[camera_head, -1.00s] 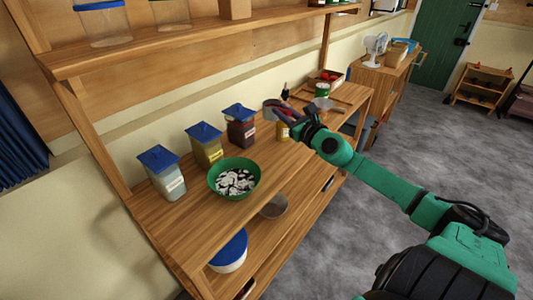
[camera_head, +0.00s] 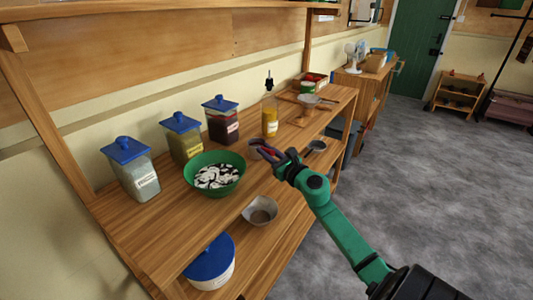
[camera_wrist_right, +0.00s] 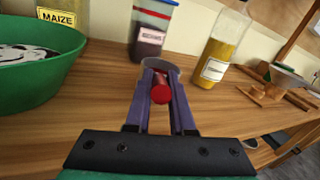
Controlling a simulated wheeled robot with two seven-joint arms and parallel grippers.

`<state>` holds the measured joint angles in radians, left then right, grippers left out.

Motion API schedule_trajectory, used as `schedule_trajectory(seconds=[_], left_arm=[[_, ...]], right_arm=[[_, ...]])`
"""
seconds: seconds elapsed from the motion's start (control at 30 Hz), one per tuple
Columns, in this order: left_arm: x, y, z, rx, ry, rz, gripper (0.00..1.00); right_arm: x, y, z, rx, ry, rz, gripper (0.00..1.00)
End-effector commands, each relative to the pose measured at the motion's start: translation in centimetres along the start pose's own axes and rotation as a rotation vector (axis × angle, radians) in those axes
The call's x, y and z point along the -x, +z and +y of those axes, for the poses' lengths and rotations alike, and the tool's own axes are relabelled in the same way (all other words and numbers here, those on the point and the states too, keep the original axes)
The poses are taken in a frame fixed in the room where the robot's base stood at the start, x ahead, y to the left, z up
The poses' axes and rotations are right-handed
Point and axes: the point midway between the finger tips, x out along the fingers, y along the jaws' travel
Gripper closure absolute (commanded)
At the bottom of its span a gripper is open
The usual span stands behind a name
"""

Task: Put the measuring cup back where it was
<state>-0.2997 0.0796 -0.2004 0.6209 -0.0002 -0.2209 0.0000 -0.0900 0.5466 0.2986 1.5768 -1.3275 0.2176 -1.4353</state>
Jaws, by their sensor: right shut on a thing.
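My right gripper (camera_head: 262,149) is over the wooden worktop (camera_head: 235,205), to the right of the green bowl (camera_head: 213,185). In the right wrist view its purple fingers (camera_wrist_right: 160,78) are shut on the red handle (camera_wrist_right: 161,92) of the measuring cup. The grey cup (camera_wrist_right: 159,62) points away from me, toward the dark jar. Whether it touches the worktop I cannot tell. The green bowl holds black and white pieces and also shows in the right wrist view (camera_wrist_right: 40,75). My left gripper is not in view.
Several blue-lidded jars (camera_head: 133,172) stand along the back. A tall yellow container (camera_head: 270,122) stands behind my right gripper. A wooden stand (camera_head: 303,108) with a pale bowl (camera_head: 309,99) is farther right. The shelf below holds a metal bowl (camera_head: 261,210) and a blue-lidded pot (camera_head: 211,262).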

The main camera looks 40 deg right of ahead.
Motion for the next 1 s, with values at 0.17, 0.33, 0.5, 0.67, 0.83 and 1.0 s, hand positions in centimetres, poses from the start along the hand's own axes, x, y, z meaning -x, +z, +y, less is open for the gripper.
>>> schedule_trajectory(seconds=[0.17,0.33,0.5,0.67,0.83,1.0], left_arm=[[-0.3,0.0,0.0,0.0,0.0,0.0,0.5],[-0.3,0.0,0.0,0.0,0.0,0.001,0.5],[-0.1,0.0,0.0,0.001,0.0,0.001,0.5],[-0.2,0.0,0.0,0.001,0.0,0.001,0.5],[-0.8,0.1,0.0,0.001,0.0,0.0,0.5],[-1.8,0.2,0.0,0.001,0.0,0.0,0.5]], right_arm=[[0.0,-0.3,0.1,0.0,0.0,0.0,0.49],[0.0,-0.3,0.1,0.0,0.001,0.001,0.49],[0.0,-0.1,0.0,0.0,0.0,0.0,0.49],[1.2,-0.2,0.0,0.001,0.001,0.003,0.49],[4.5,-0.3,0.1,0.001,0.002,0.004,0.49],[8.4,-0.5,0.1,-0.002,0.001,0.004,0.49]])
